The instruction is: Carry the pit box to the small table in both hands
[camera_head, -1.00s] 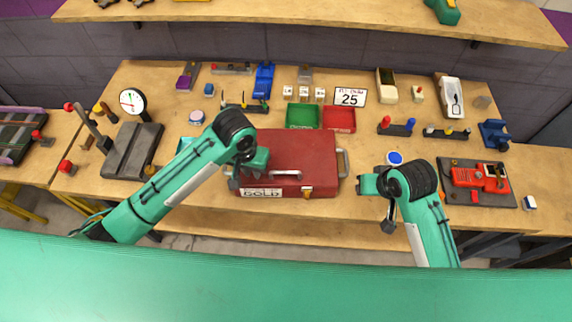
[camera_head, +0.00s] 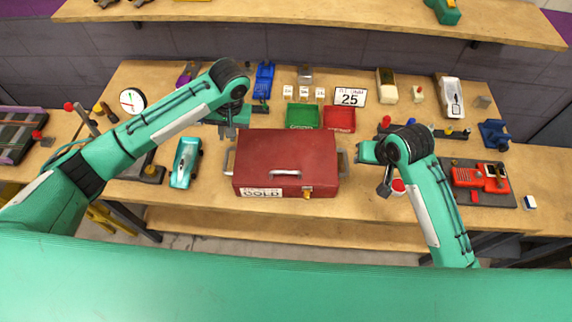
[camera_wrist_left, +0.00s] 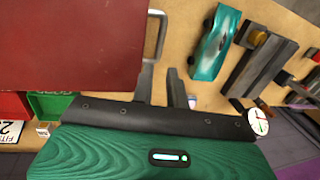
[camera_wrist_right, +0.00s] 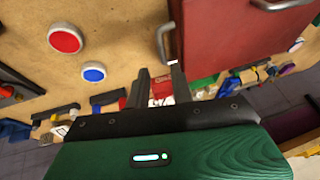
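The pit box (camera_head: 290,158) is a closed dark red case with a "GOLD" label, lying on the wooden workbench (camera_head: 225,197). It has a grey handle on each short side. My left gripper (camera_head: 228,132) is beside the box's far left corner, near the left handle (camera_head: 228,162). In the left wrist view its two fingers (camera_wrist_left: 160,88) are apart and empty, short of that handle (camera_wrist_left: 155,35). My right gripper (camera_head: 364,154) is just right of the right handle (camera_head: 343,162). In the right wrist view its fingers (camera_wrist_right: 160,85) are apart, with the handle (camera_wrist_right: 163,42) ahead. I cannot identify the small table.
A teal toy car (camera_head: 185,162) lies left of the box. Green (camera_head: 303,116) and red (camera_head: 340,119) trays stand close behind it. A red car on a dark mat (camera_head: 480,183) lies at right. A red-topped disc (camera_head: 397,186) is by my right arm.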

